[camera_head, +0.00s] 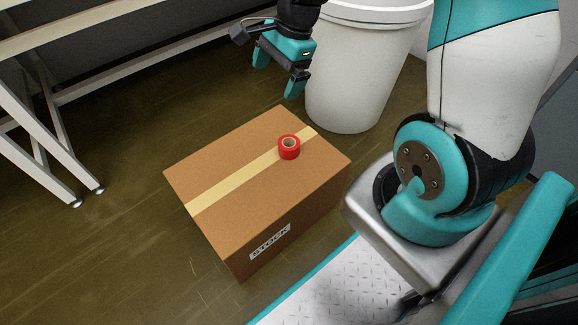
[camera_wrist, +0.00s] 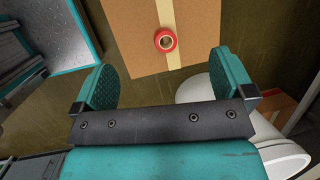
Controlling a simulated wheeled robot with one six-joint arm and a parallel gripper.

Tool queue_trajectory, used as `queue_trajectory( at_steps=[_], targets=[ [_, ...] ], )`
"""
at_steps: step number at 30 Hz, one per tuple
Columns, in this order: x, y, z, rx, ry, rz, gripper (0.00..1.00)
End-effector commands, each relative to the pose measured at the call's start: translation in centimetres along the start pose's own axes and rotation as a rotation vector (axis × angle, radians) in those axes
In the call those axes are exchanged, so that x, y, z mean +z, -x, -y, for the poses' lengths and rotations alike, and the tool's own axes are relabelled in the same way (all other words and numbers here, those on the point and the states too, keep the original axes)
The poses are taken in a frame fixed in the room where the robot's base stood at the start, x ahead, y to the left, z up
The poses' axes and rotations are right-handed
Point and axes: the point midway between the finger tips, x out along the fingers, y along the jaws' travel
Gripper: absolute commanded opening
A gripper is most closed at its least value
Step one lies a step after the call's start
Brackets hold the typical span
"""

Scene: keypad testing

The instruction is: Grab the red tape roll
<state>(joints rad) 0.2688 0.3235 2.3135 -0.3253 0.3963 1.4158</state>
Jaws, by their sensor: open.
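The red tape roll (camera_head: 289,147) lies flat on top of a closed cardboard box (camera_head: 228,165), on its pale tape strip towards the far right end. In the wrist view the roll (camera_wrist: 165,41) shows at the top, beyond and between my fingers. My gripper (camera_head: 277,78) hangs above and behind the box in the head view, fingers pointing down, apart from the roll. In the wrist view my gripper (camera_wrist: 162,82) has its two teal fingers wide apart with nothing between them.
A large white bin (camera_head: 355,75) stands right behind the box, close to my gripper. A white-legged table (camera_head: 45,150) is at the left. Another cardboard box (camera_wrist: 277,110) shows at the right of the wrist view. The wooden floor left of the box is clear.

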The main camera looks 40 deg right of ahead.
Motion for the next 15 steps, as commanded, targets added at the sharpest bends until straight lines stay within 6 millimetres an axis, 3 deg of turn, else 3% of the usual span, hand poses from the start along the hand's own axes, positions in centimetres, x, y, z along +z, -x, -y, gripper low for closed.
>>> queue_trajectory(
  at_steps=[1, 3, 6, 9, 15],
  targets=[
    [-3.5, -4.3, -0.3, -0.004, -0.179, -0.013, 1.0],
    [-6.8, -6.9, -0.4, -0.017, -0.391, -0.031, 1.0],
    [-10.0, -9.4, -0.7, -0.032, -0.608, -0.046, 1.0],
    [-11.8, -10.7, -0.9, -0.042, -0.729, -0.055, 1.0],
    [-12.6, -14.0, -1.0, -0.044, -0.777, -0.058, 1.0]
  ],
)
